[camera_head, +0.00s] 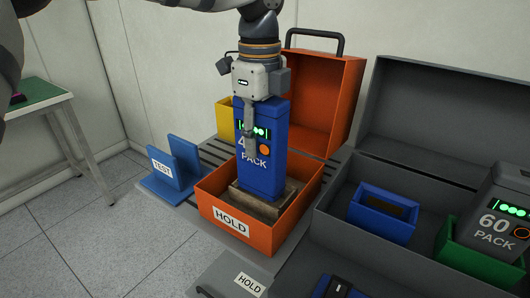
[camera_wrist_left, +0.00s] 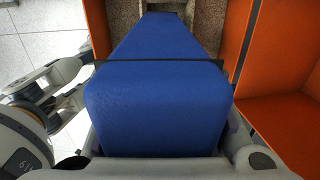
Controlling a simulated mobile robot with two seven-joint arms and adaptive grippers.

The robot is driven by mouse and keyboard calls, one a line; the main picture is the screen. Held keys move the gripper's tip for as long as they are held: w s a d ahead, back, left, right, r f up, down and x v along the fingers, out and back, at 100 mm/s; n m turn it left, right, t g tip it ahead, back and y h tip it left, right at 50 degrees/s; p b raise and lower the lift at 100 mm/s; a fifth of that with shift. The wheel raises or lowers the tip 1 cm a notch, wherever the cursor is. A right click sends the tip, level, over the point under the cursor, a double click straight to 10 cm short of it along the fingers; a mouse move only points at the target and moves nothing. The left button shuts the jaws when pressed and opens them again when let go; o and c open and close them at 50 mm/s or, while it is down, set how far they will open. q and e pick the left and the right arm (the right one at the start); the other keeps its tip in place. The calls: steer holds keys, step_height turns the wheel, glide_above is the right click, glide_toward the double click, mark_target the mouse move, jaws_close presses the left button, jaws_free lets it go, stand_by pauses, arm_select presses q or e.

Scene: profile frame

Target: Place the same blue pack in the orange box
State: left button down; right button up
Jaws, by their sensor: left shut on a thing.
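The blue pack (camera_head: 262,172) stands upright with green lights, an orange disc and the word PACK on its face. My left gripper (camera_head: 250,125) is shut on its upper part from above. The pack's lower end is inside the orange box (camera_head: 236,240), labelled HOLD, within a brown insert (camera_head: 257,207). I cannot tell whether its bottom rests on the insert. In the left wrist view the blue pack (camera_wrist_left: 155,95) fills the middle, with the orange box wall (camera_wrist_left: 285,50) at the right. My right gripper is not in view.
The box's orange lid (camera_head: 335,100) stands open behind. A blue TEST holder (camera_head: 172,172) is at the left. At the right, a grey case (camera_head: 335,225) holds a blue tray (camera_head: 383,213) and a grey 60 PACK (camera_head: 497,225) in a green tray (camera_head: 475,260). A yellow bin (camera_head: 224,118) stands behind.

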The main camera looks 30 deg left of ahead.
mark_target(263, 152)
arm_select(q)
steer(key=shift+w+f, duration=0.2)
steer(key=shift+w, duration=0.05)
steer(key=shift+w+f, duration=0.15)
steer(key=shift+f, duration=0.7)
steer(key=shift+w+f, duration=0.1)
steer(key=shift+f, duration=0.9)
steer(key=c, duration=1)
jaws_free()
steer(key=shift+c, duration=0.2)
step_height(263, 152, up, 12)
steer(key=shift+a+r, duration=0.1)
